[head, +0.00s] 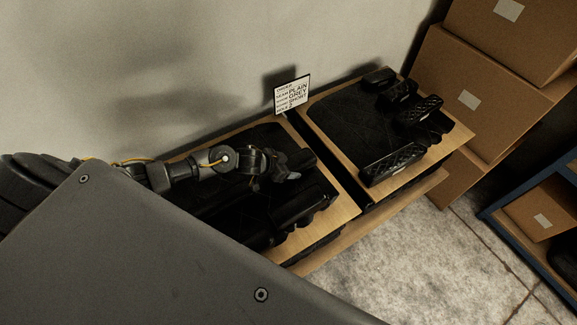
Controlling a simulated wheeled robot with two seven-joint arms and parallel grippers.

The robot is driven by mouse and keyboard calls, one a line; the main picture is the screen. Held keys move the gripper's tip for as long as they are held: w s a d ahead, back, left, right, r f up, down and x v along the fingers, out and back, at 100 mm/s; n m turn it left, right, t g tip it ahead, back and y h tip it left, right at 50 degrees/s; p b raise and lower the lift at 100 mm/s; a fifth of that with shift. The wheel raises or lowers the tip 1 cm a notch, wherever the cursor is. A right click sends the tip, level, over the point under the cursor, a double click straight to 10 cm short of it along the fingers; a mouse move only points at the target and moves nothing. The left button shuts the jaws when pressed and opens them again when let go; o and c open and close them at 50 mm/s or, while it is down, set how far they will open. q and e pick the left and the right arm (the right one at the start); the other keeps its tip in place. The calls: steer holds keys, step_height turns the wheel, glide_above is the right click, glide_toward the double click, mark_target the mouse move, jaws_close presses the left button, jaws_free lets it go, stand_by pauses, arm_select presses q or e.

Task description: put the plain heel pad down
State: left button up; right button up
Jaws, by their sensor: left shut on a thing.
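My left gripper (277,168) reaches in from the left over the left board (343,209). It is shut on a dark piece that I take for the plain heel pad (298,160); the fingers and the dark mat hide much of its outline. I cannot tell whether the pad touches the mat. Several plain black padded parts (299,204) lie on the left board, in front of the gripper. My right gripper is not in view.
The right board (455,137) holds a dark mat (343,115) and several black pads, some quilted (392,165). A small order sign (292,94) reading PLAIN, GREY, SHORT stands behind, between the boards. Cardboard boxes (470,95) and a blue shelf (505,225) are at right.

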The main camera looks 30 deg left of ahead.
arm_select(q)
steer(key=shift+f, duration=0.25)
steer(key=shift+s+d+f+b, duration=0.1)
steer(key=shift+s+f+b, duration=0.15)
steer(key=shift+b, duration=0.05)
steer(key=o, duration=0.8)
steer(key=shift+s+f, duration=0.1)
steer(key=shift+c, duration=0.2)
steer(key=o, duration=0.4)
steer(key=shift+s+d+f, duration=0.1)
steer(key=shift+f, duration=0.1)
steer(key=shift+r, duration=0.25)
steer(key=v, duration=0.8)
steer(key=w+v, duration=0.1)
steer(key=v, duration=0.3)
steer(key=shift+a+r, duration=0.25)
steer(key=shift+r, duration=0.35)
steer(key=shift+d, duration=0.1)
